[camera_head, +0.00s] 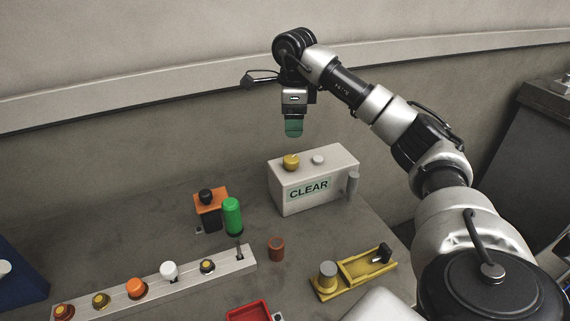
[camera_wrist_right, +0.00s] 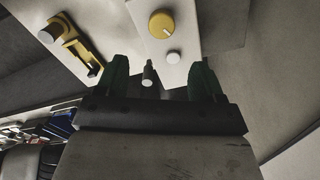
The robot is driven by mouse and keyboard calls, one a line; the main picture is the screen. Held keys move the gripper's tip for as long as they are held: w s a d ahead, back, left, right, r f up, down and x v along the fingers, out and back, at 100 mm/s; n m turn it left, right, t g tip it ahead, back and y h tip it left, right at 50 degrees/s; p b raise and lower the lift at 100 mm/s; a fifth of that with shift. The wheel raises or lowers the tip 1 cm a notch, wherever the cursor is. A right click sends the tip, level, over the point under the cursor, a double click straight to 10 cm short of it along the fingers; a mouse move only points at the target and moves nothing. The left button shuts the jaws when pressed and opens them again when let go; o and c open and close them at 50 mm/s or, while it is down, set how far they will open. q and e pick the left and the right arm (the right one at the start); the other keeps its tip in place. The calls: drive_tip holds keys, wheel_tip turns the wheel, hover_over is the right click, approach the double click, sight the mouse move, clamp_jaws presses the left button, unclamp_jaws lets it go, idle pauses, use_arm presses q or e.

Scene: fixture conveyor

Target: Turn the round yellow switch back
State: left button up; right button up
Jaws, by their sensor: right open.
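The round yellow switch (camera_head: 291,161) sits on top of the white box marked CLEAR (camera_head: 325,190), near its left end. In the right wrist view the same yellow switch (camera_wrist_right: 161,24) shows as a round knob with a pale pointer line, on the white box top (camera_wrist_right: 190,50). My right gripper (camera_head: 293,128) hangs pointing down above the switch, clear of it. In the wrist view its two green fingers (camera_wrist_right: 158,75) are apart with nothing between them. My left gripper is not in view.
A white button (camera_head: 318,160) sits beside the switch, and a grey lever (camera_head: 353,184) is on the box's right side.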

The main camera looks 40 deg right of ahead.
sight(292, 158)
drive_tip(key=shift+w+f, duration=0.4)
drive_tip(key=shift+f, duration=0.35)
use_arm(q)
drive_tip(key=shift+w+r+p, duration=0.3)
drive_tip(key=shift+p, duration=0.3)
use_arm(e)
drive_tip(key=f, duration=0.9)
drive_tip(key=shift+s+f, duration=0.3)
drive_tip(key=shift+f, duration=0.1)
drive_tip(key=c, duration=0.9)
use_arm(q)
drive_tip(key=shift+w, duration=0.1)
